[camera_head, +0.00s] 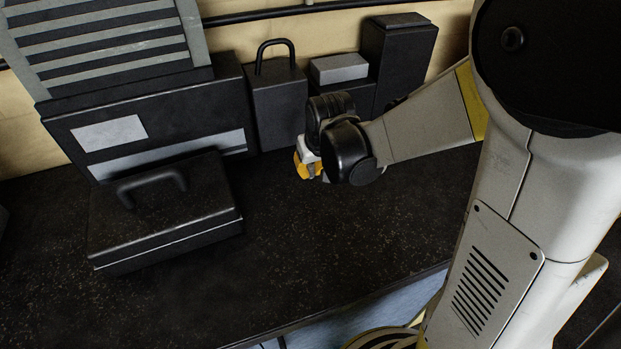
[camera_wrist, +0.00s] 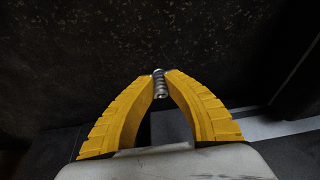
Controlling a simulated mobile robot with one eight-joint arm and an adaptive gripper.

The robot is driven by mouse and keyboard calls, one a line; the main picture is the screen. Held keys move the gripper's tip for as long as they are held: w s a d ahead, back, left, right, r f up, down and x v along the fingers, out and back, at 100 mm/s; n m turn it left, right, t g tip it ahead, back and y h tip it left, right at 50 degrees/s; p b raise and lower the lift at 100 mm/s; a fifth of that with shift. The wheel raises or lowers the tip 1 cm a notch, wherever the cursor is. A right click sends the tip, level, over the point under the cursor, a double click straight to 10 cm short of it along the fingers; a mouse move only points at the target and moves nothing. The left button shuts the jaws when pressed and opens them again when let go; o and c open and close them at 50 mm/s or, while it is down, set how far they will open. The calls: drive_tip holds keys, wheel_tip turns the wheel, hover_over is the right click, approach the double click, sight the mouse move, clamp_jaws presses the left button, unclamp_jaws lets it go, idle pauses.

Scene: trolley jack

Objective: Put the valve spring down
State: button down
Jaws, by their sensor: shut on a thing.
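My gripper (camera_wrist: 159,84) has two yellow ribbed fingers. In the wrist view they are shut on the valve spring (camera_wrist: 159,80), a small silvery coil held between the fingertips. The spring's upper end pokes out past the tips over the dark speckled surface. I cannot tell how far it is above that surface. In the head view my gripper (camera_head: 306,166) is over the dark worktop (camera_head: 330,240), near the boxes at the back. The spring cannot be made out there.
A dark case with a handle (camera_head: 165,210) lies at the left. Behind it stands a large dark box (camera_head: 190,112) with pale panels. A box with a looped handle (camera_head: 276,100) and a tall dark box (camera_head: 400,50) stand at the back. The worktop's front middle is clear.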

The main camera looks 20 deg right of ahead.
sight(312, 177)
drive_tip(key=shift+f+b, duration=0.65)
drive_tip(key=shift+f, duration=1.2)
drive_tip(key=shift+f, duration=0.2)
drive_tip(key=c, duration=1.5)
unclamp_jaws()
drive_tip(key=shift+o, duration=0.2)
drive_tip(key=shift+r, duration=0.1)
